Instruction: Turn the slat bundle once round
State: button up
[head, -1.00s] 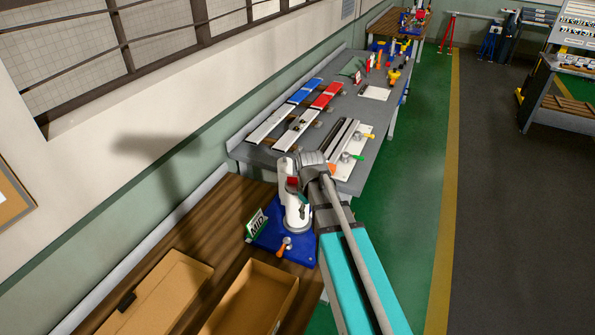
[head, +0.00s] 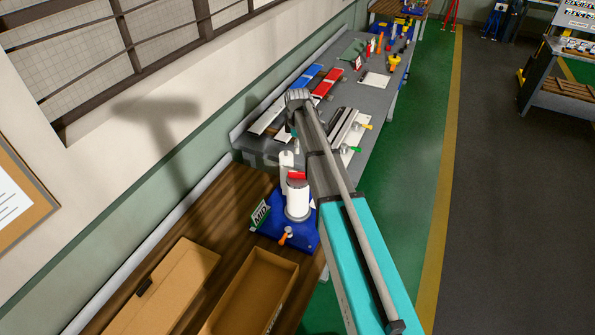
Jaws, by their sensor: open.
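An orange-handled lever (head: 285,236) is on the blue base. Green floor lies right.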

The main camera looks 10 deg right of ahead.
aim_at(298, 172)
jog(key=shift+f, duration=0.25)
notch_tip(298, 172, down, 13)
jog(key=b, duration=1.3)
jog(key=shift+f+b, duration=0.15)
jog(key=shift+b, duration=0.2)
jog(key=shift+c, duration=0.2)
grip_shut()
